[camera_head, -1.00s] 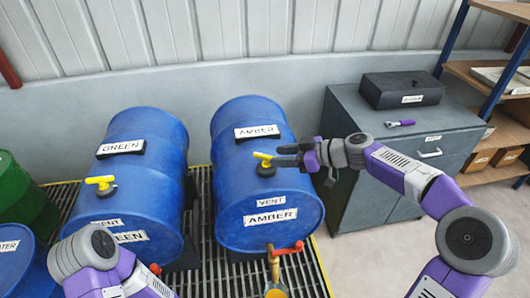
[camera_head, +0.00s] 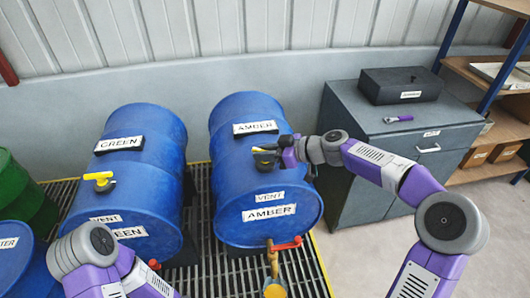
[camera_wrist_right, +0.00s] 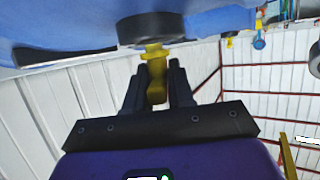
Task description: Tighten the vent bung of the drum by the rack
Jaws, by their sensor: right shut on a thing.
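The blue drum labelled AMBER (camera_head: 232,185) lies on its side at the centre of the head view, on the side nearer the shelf rack. Its yellow vent bung (camera_head: 262,149) sits in a black collar on top, above the VENT label. My right gripper (camera_head: 275,151) reaches it from the right and is shut on the bung's yellow handle. The right wrist view shows the bung (camera_wrist_right: 153,62) between the two dark fingers of that gripper (camera_wrist_right: 155,80), with the collar against the drum. The fingers hide part of the handle. My left gripper is out of view; only its arm shows at lower left.
A blue GREEN drum (camera_head: 150,160) with its own yellow vent bung (camera_head: 99,180) lies to the left. A red-handled tap (camera_head: 284,244) is on the AMBER drum's front. A grey cabinet (camera_head: 350,180) and the shelf rack (camera_head: 490,100) stand at right.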

